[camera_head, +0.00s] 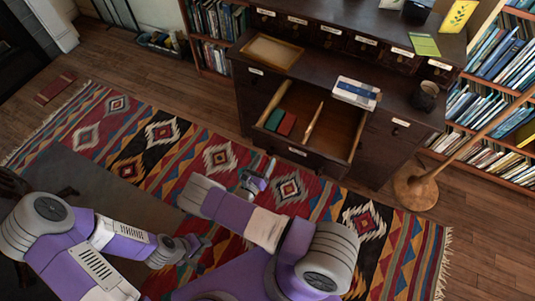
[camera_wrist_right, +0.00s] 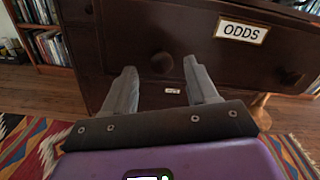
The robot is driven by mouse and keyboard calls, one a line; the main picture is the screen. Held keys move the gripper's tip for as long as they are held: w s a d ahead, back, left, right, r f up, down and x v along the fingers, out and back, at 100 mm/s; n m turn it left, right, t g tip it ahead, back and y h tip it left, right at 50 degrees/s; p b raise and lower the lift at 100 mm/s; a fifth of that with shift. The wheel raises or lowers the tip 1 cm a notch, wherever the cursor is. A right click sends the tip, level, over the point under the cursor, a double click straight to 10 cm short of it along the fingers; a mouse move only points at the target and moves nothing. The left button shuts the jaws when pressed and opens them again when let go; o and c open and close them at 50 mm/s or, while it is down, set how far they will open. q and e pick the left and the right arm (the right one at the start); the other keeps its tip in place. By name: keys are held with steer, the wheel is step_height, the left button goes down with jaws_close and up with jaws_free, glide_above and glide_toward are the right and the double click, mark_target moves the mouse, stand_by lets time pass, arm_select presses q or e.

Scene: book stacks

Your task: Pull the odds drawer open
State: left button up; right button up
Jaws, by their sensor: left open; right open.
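The dark wooden drawer (camera_head: 291,153) in the desk's front stands pulled out, its inside showing. Its front label is too small to read in the head view. In the right wrist view, a drawer front (camera_wrist_right: 215,65) labelled ODDS (camera_wrist_right: 243,31) fills the upper part, with a round knob (camera_wrist_right: 163,62) left of the label and another knob (camera_wrist_right: 291,76) at right. My right gripper (camera_head: 262,178) is open in front of the drawer; its fingers (camera_wrist_right: 163,85) lie either side of the left knob in the picture, not closed on it. My left gripper (camera_head: 203,242) is open and empty over the rug.
The open drawer holds a green block (camera_head: 274,119), a red block (camera_head: 287,124) and a thin pale divider (camera_head: 313,121). The desk top carries a tray (camera_head: 271,52), a book stack (camera_head: 356,92) and a dark cup (camera_head: 426,94). A wooden stand (camera_head: 415,188) is at right. Patterned rug (camera_head: 160,135) covers the floor.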

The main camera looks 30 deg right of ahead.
steer(key=v, duration=0.2)
steer(key=shift+s+a, duration=0.2)
steer(key=shift+a, duration=0.1)
stand_by(0.3)
